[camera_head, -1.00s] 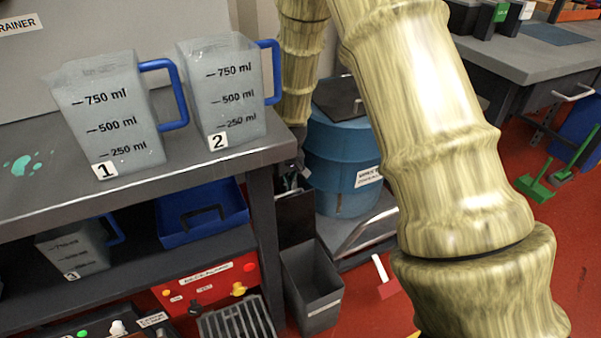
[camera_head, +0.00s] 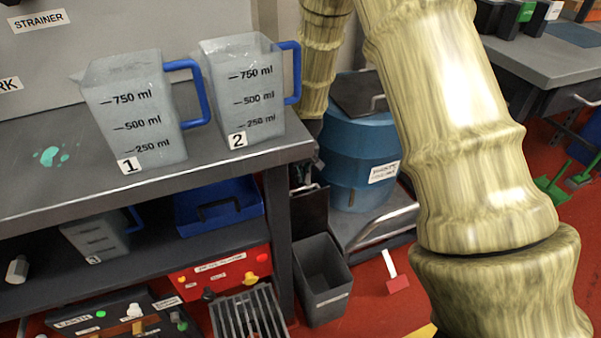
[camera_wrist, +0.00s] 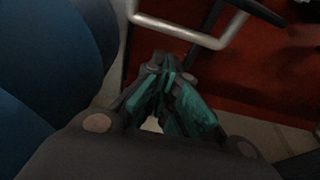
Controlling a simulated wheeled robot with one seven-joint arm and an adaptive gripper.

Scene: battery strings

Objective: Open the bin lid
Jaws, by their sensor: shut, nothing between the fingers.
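A blue drum (camera_head: 352,150) with a white label stands behind the table's right end. Its dark flat lid (camera_head: 362,95) with a pale handle looks shut, and my arm hides the drum's right side. A grey open-topped bin (camera_head: 323,290) stands on the floor in front, with a dark panel (camera_head: 309,208) upright behind it; I cannot tell if this panel is its lid. My gripper (camera_wrist: 167,68) is shut and empty in the wrist view, beside a blue curved surface (camera_wrist: 45,75), apparently the drum.
A metal cart rail (camera_head: 375,228) runs below the drum; a similar rail (camera_wrist: 180,32) lies just beyond my fingertips. Two jugs (camera_head: 135,110) (camera_head: 243,90) stand on the grey table (camera_head: 60,200). A red-ended scraper (camera_head: 396,280) lies on the red floor.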

